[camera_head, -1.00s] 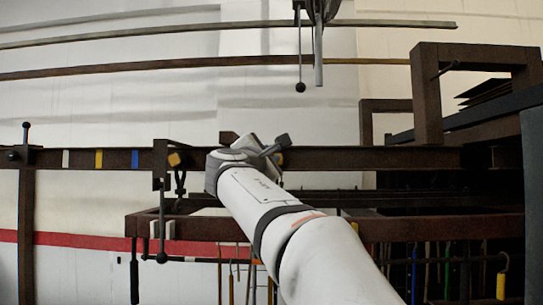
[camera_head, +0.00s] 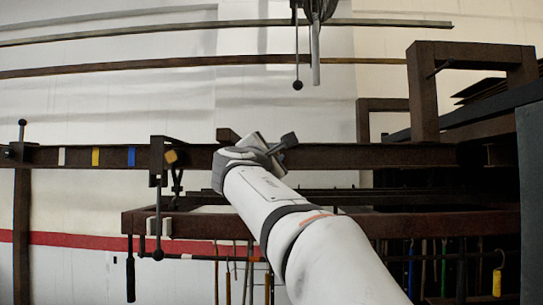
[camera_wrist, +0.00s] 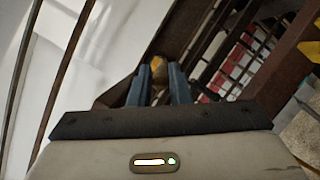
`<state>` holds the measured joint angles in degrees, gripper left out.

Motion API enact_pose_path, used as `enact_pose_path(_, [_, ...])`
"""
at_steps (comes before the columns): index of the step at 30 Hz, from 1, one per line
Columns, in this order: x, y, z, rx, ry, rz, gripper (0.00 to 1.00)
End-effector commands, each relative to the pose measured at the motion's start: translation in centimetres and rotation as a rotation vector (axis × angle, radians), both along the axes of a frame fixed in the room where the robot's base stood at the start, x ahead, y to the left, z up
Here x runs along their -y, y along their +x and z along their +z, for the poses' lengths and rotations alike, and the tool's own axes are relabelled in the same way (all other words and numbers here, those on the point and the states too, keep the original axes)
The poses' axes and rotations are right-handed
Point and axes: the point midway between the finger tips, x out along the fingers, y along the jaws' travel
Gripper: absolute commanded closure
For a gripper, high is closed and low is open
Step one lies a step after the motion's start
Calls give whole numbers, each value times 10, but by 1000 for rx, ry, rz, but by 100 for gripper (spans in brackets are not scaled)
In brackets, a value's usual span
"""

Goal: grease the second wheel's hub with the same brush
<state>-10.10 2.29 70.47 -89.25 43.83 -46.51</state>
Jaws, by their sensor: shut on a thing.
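My gripper (camera_wrist: 158,88) shows its two blue-grey fingers in the wrist view. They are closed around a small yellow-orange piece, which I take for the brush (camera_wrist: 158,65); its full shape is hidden. The fingers and brush are not clear there. I cannot make out either wheel or its hub with certainty.
Yellow (camera_head: 95,156), blue and white marks sit on the rail's left part. A black-ended rod (camera_head: 297,60) hangs from above. A brown frame (camera_head: 424,95) rises at right. Several tools hang below the lower beam (camera_head: 420,224).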

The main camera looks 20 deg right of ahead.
Motion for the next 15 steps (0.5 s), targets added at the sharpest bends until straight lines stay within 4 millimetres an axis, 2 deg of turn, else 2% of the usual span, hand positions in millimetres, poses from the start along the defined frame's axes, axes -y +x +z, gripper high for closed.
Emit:
enact_pose_path(4, [2,-1,6,1,-1,0,100])
enact_pose_path(15, [1,-6,5,1,-1,1,100])
